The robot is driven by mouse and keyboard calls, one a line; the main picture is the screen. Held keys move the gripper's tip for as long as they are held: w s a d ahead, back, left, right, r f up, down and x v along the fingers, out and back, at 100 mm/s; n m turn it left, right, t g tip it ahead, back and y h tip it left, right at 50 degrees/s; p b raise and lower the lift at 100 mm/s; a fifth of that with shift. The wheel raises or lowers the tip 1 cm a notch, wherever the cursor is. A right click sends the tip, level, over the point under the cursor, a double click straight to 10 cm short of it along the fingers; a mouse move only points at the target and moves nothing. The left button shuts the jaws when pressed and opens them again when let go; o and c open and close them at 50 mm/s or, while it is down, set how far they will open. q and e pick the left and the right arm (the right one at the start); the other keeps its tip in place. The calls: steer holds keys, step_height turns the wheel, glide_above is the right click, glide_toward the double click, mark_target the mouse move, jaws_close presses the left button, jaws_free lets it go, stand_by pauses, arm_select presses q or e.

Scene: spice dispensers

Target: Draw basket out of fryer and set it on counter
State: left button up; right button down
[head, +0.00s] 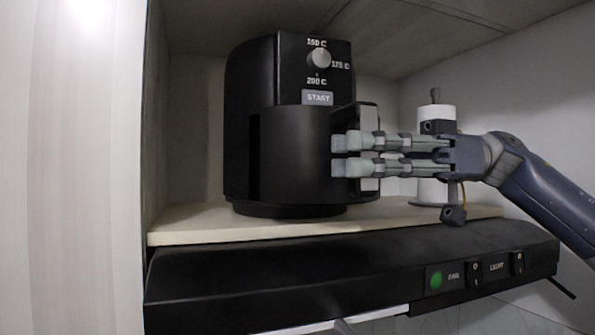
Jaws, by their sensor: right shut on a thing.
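The black air fryer (250,75) stands upright on a pale wooden shelf, with a dial and a START button on its upper front. Its black basket (295,155) sits in the lower part of the body, and a dark gap shows along the basket's left edge. The basket's handle (368,118) sticks out at the right. My right gripper (340,155) comes in from the right with its fingers shut on the handle, hiding its middle part. The inside of the basket is hidden. My left gripper is not in view.
The shelf (190,222) is a shallow board inside a cabinet, with walls on both sides. A white roll on a stand (435,190) is behind my right gripper. Below the shelf is a black range hood (290,280) with FAN and LIGHT switches. No counter shows.

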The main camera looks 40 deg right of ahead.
steer(key=s+a+b, duration=0.2)
steer(key=s+b, duration=0.2)
steer(key=s, duration=0.2)
steer(key=shift+s, duration=0.15)
stand_by(1.9)
steer(key=shift+s+a+b, duration=0.25)
steer(key=shift+s+b, duration=0.3)
steer(key=shift+s, duration=0.25)
steer(key=shift+s+a+b, duration=0.2)
steer(key=shift+s+b, duration=0.3)
steer(key=shift+s, duration=0.25)
steer(key=shift+s+a+b, duration=0.3)
steer(key=shift+s+b, duration=0.05)
steer(key=shift+s, duration=0.55)
steer(key=shift+s+a+b, duration=0.3)
steer(key=shift+s, duration=0.6)
steer(key=shift+w, duration=0.15)
